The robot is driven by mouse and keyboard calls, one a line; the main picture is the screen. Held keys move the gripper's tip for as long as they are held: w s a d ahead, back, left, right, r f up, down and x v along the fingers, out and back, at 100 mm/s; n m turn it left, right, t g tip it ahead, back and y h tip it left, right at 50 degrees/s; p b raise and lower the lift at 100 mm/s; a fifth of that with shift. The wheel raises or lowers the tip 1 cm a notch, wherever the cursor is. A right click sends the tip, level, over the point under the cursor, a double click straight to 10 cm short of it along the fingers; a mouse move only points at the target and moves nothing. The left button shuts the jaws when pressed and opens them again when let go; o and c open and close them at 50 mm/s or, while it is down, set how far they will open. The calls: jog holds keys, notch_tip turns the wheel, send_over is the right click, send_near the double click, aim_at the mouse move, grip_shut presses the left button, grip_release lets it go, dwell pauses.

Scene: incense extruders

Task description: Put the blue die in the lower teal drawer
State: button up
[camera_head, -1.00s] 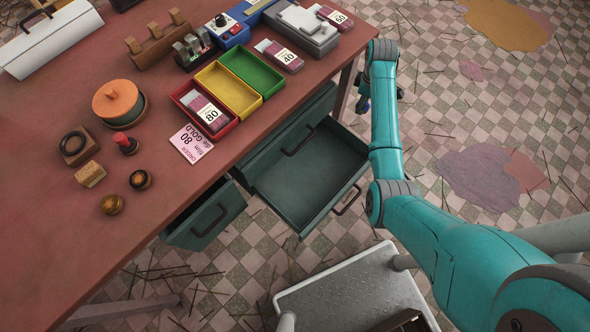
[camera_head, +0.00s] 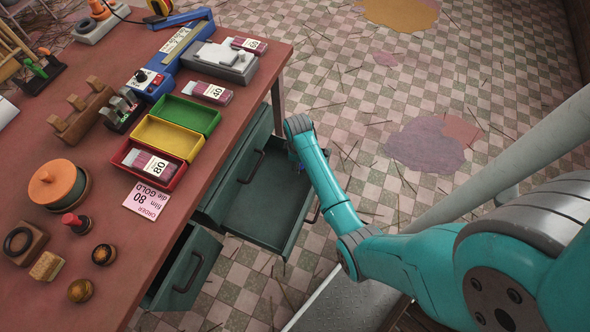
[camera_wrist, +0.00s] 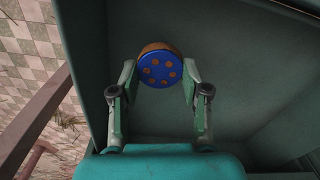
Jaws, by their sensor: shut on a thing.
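The blue die (camera_wrist: 160,72) is a round blue disc with several orange-brown holes and a brown-orange rim. My gripper (camera_wrist: 159,78) is shut on it, one finger on each side. In the wrist view both are over the inside of a dark teal drawer. In the head view this pulled-out lower teal drawer (camera_head: 262,212) is below the table's right edge, under a teal drawer front (camera_head: 247,172) with a handle. My wrist is over its far right part and hides most of the gripper; only a bit of blue shows. I cannot tell the die's height above the drawer floor.
The table (camera_head: 205,60) holds red, yellow (camera_head: 168,138) and green trays, an order card (camera_head: 149,199) and a lidded pot (camera_head: 60,184). The open drawer's visible floor looks empty.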

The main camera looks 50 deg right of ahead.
jog(key=shift+d+f, duration=0.1)
jog(key=shift+f, duration=2.1)
jog(key=shift+f, duration=0.1)
jog(key=o, duration=1.3)
notch_tip(320, 180, up, 12)
jog(key=shift+r, duration=0.1)
